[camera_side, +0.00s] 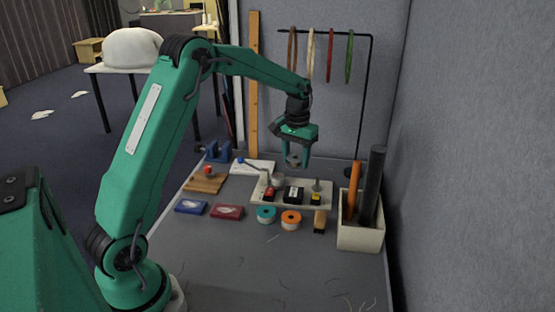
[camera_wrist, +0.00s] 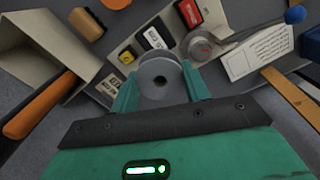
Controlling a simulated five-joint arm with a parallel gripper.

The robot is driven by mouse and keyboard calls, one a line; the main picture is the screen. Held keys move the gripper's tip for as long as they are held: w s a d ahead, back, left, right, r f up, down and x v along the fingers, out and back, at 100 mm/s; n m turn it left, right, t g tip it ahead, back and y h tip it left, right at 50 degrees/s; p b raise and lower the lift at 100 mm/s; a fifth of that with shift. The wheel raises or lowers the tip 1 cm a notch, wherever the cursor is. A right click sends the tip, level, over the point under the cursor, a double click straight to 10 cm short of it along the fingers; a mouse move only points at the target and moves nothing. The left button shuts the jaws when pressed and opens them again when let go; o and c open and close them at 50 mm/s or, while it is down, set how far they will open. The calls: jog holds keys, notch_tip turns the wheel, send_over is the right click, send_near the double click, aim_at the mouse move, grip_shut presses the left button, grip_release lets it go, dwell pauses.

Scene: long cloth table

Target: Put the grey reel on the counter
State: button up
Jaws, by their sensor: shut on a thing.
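My gripper (camera_side: 297,155) is shut on the grey reel (camera_wrist: 160,80), which sits between the two green fingers in the wrist view. The grey reel also shows between the fingertips in the side view (camera_side: 293,160). It is held in the air above the cream tray, clear of the counter (camera_side: 240,255). The counter is a long grey surface, bare toward the front. The reel's far side is hidden in the wrist view.
A cream tray (camera_side: 325,204) with small boxes stands below my gripper. A teal reel (camera_side: 266,214) and an orange reel (camera_side: 291,219) lie in front of it. A cream bin (camera_side: 360,236) with tall rolls stands at right. Blue (camera_side: 190,207) and red (camera_side: 226,211) boxes lie left.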

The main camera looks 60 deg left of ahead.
jog(key=s+f, duration=0.1)
jog(key=s, duration=1.2)
jog(key=shift+d, duration=0.3)
jog(key=shift+f, duration=0.1)
send_over(239, 197)
notch_tip(239, 197, down, 7)
jog(key=shift+a+r, duration=0.1)
jog(key=shift+a, duration=0.05)
jog(key=shift+f, duration=2.05)
jog(key=shift+f, duration=0.2)
jog(key=o, duration=0.7)
jog(key=shift+r, duration=0.2)
